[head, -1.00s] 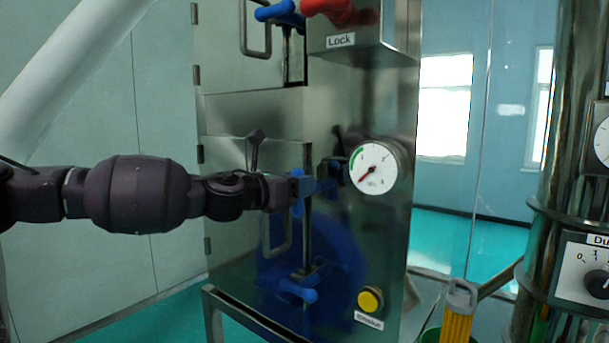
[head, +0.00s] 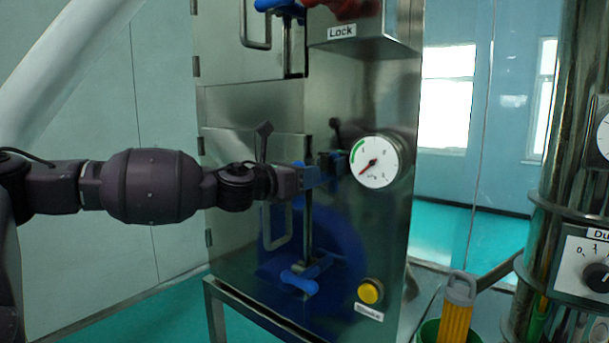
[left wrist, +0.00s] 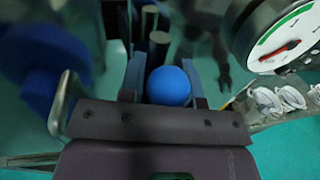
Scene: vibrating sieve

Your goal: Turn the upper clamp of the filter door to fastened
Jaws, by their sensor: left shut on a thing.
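The filter door (head: 232,235) is the lower steel door of the cabinet. Its blue upper clamp (head: 330,168) is at the door's right edge, left of the gauge. My left gripper (head: 306,177) reaches in from the left and is shut on this clamp. In the left wrist view the clamp's round blue knob (left wrist: 168,86) sits between the two fingers. The gripper hides part of the clamp in the head view, so its exact angle is hard to tell. The blue lower clamp (head: 300,280) sits free below. My right gripper is not in view.
A pressure gauge (head: 378,161) is close to the right of the clamp. A door handle (head: 278,228) is below my gripper. A yellow button (head: 370,291) is lower right. A red knob (head: 340,8) and Lock label (head: 342,31) are above. A steel column (head: 565,120) stands at right.

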